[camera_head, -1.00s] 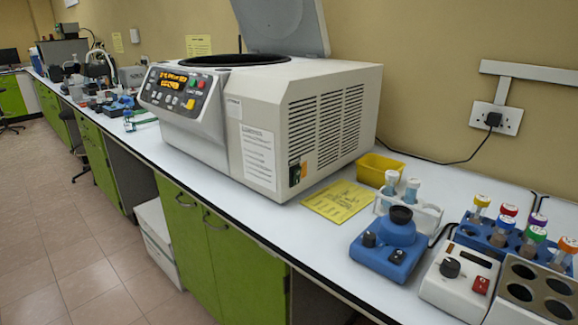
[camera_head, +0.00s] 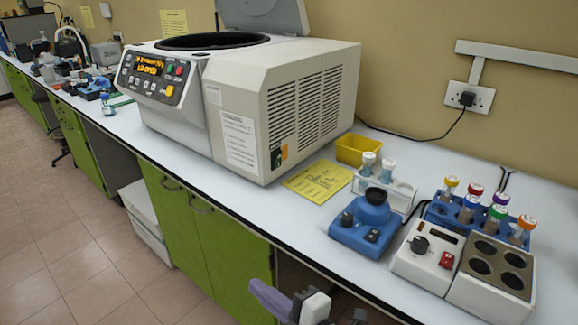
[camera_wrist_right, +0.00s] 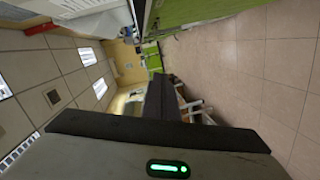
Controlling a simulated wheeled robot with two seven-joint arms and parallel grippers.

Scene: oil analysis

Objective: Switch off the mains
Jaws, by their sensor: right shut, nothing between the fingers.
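The large cream centrifuge (camera_head: 310,110) stands on the bench with its lid raised. A small dark switch with an orange mark (camera_head: 279,156), which looks like its mains switch, sits low on its vented side; its position is too small to tell. The front panel (camera_head: 150,72) has a lit orange display. My right gripper (camera_head: 300,304) is at the bottom edge, below and in front of the bench edge, well apart from the switch. In the right wrist view its dark fingers (camera_wrist_right: 160,97) are shut and empty. My left gripper is out of view.
A yellow notice (camera_head: 318,181), a yellow tray (camera_head: 362,150) and a blue mixer (camera_head: 368,225) are near the switch. A heating block (camera_head: 425,258) and a tube rack (camera_head: 480,216) stand further right. A plugged wall socket (camera_head: 468,98) is behind.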

